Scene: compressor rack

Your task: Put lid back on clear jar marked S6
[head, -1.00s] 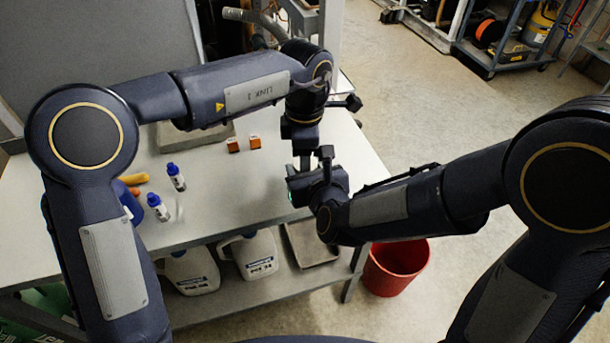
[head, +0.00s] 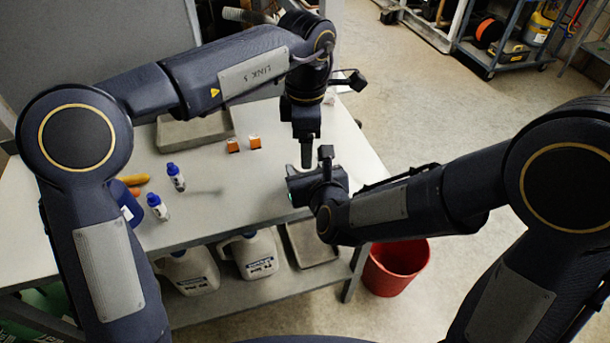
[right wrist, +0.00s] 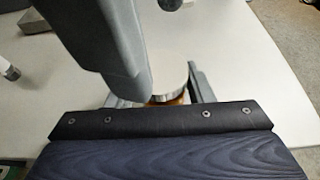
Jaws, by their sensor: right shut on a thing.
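In the right wrist view, a small round thing with a silvery top and an amber-brown side (right wrist: 168,98) shows between the fingers of my right gripper (right wrist: 160,97), which is shut on it. It looks like the jar, but no S6 mark is readable and most of it is hidden. I cannot tell whether the silvery part is a lid or a rim. My left gripper (head: 307,155) points down just above my right gripper in the head view. Its large grey finger is close over the silvery top in the wrist view. Whether it is open or holds a lid is hidden.
Two blue-capped bottles (head: 176,178) (head: 157,207) stand on the white table (head: 235,205) at left, near a yellow-orange item (head: 135,179). A red bucket (head: 396,268) stands on the floor.

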